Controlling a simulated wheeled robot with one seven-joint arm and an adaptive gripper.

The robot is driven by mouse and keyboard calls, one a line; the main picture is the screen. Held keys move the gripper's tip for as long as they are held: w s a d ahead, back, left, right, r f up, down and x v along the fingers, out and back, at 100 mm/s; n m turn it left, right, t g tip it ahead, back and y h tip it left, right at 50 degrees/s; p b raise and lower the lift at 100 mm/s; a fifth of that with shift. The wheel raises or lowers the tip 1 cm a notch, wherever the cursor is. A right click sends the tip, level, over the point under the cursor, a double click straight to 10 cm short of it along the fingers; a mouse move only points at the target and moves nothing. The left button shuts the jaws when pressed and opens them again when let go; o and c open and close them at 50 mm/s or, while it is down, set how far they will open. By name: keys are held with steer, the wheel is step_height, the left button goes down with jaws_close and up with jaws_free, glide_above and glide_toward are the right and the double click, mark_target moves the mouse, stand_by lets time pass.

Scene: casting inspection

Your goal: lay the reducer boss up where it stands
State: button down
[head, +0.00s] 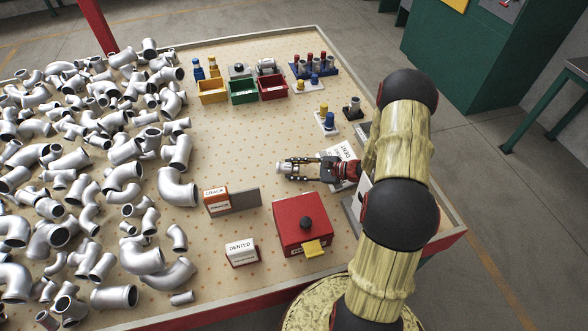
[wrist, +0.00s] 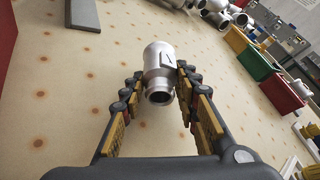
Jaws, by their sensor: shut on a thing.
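The reducer (wrist: 158,66) is a silver metal fitting, with its wide end away from my wrist camera and its narrow open end towards it. It also shows in the head view (head: 281,170). My gripper (wrist: 161,82) is shut on it, one finger on each side; the gripper also shows in the head view (head: 288,168). The reducer lies roughly along the fingers, over the dotted tabletop. A small angular mark shows on its near side; I cannot tell whether this is the boss. Whether it touches the table is unclear.
Many silver fittings (head: 120,175) crowd the table's left. A red box (head: 301,222) and CRACK (head: 216,200) and DENTED (head: 240,252) signs stand in front. Yellow (head: 212,93), green (head: 243,95) and red (head: 273,91) bins stand behind. The middle is clear.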

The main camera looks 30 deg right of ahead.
mark_target(294, 166)
steer(key=shift+f, duration=0.2)
stand_by(0.3)
steer(key=c, duration=1.3)
jaws_free()
steer(key=shift+o, duration=0.2)
step_height(294, 166, up, 10)
steer(key=shift+f, duration=0.1)
